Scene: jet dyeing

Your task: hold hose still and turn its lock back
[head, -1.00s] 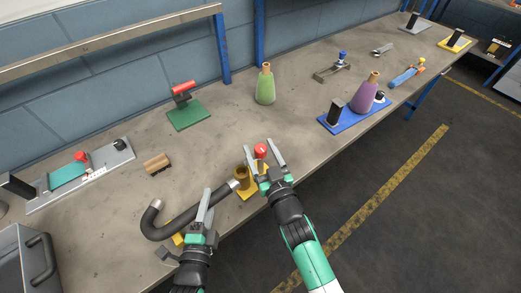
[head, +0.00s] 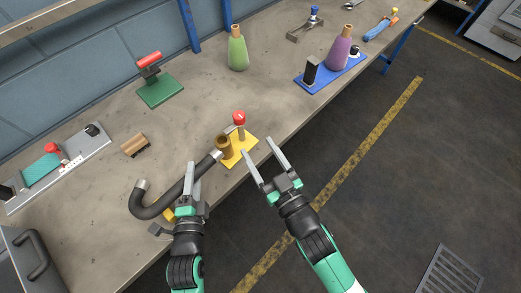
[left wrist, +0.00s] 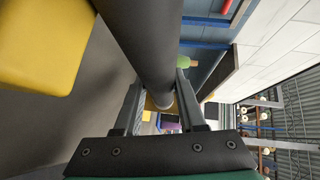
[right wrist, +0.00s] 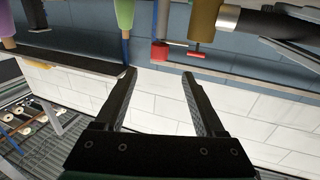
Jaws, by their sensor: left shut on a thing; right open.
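The black hose (head: 172,200) lies curved near the table's front edge, its metal end (head: 214,155) at the brass socket (head: 224,147) on a yellow base (head: 243,152). A red-topped lock (head: 239,118) stands upright on that base. My left gripper (head: 190,185) is shut on the hose; the hose (left wrist: 145,40) runs between its fingers in the left wrist view. My right gripper (head: 262,163) is open and empty, off the table edge to the right of the yellow base. In the right wrist view the red knob (right wrist: 160,52) and brass socket (right wrist: 205,20) show beyond its fingers (right wrist: 158,80).
A green bottle (head: 237,50), a green stand with a red handle (head: 160,92) and a wooden block (head: 134,145) stand further back. A purple bottle (head: 339,50) is on a blue base. A grey box (head: 30,265) is at the lower left.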

